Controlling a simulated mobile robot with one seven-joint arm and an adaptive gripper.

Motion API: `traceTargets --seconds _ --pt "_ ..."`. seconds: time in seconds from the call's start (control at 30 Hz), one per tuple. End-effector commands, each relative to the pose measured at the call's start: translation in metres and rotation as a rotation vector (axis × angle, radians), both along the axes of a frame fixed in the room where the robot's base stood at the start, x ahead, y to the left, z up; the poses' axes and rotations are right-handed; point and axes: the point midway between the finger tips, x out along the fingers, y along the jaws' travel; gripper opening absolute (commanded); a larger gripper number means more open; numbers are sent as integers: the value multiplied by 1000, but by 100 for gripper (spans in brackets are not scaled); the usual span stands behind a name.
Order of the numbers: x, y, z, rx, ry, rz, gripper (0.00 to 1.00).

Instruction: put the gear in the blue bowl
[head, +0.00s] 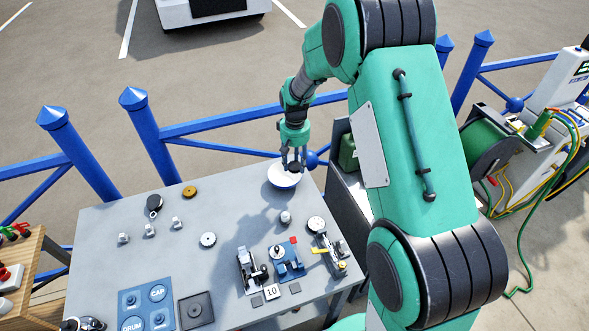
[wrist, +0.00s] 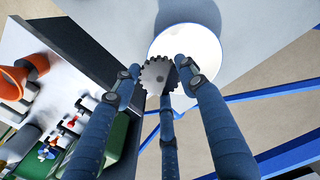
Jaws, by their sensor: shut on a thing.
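My gripper (head: 293,163) is shut on a dark toothed gear and holds it over the bowl at the far right of the grey table. In the wrist view the gear (wrist: 157,76) sits between the fingertips of my gripper (wrist: 160,80), with its teeth showing around the rim. The bowl (head: 283,182) looks white inside with a blue outer side in the head view. In the wrist view the bowl (wrist: 205,50) is a white disc with a thin blue rim, partly behind the gear and fingers. The gear appears above the bowl; the exact height is hard to tell.
The grey table (head: 120,215) holds a brass-coloured disc (head: 189,191), a pale disc (head: 208,239), several small fixtures and a blue panel (head: 147,305). A blue railing (head: 230,116) runs behind it. A dark-sided cabinet (head: 345,170) stands right of the bowl.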

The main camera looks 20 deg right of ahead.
Motion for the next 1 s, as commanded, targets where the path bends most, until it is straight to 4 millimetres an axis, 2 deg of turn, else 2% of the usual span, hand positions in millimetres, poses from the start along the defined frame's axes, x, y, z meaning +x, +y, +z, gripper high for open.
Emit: traceTargets --seconds 0.43,0.8,1.0 --pt "5 0 -1 0 0 0 11" --pt "4 0 -34 0 0 0 11" --pt "5 0 -35 0 -1 0 11"
